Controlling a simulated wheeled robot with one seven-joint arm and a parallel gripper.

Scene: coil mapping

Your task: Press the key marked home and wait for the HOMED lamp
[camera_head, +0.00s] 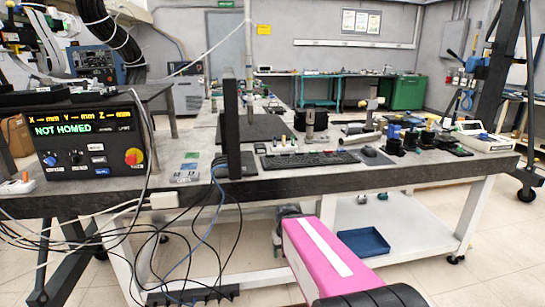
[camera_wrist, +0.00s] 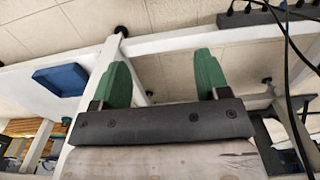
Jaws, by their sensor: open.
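The control box (camera_head: 88,143) stands at the left end of the bench in the head view. Its display (camera_head: 63,130) reads NOT HOMED in green, below dashes for X, Y and Z. Several small keys sit on its front, including a blue one (camera_head: 102,171). Their labels are too small to read, so I cannot tell which key is marked home. My gripper (camera_wrist: 160,60) shows in the wrist view with two green fingers wide apart and nothing between them. In the head view my pink arm reaches toward the bench's front edge, low and right of the box.
A red and yellow stop knob (camera_head: 133,157) is on the box's right side. A dark upright screen (camera_head: 232,130), keyboard (camera_head: 310,159) and mouse (camera_head: 370,151) are on the bench. Cables hang below the front edge. A blue tray (camera_head: 363,241) lies on the lower shelf.

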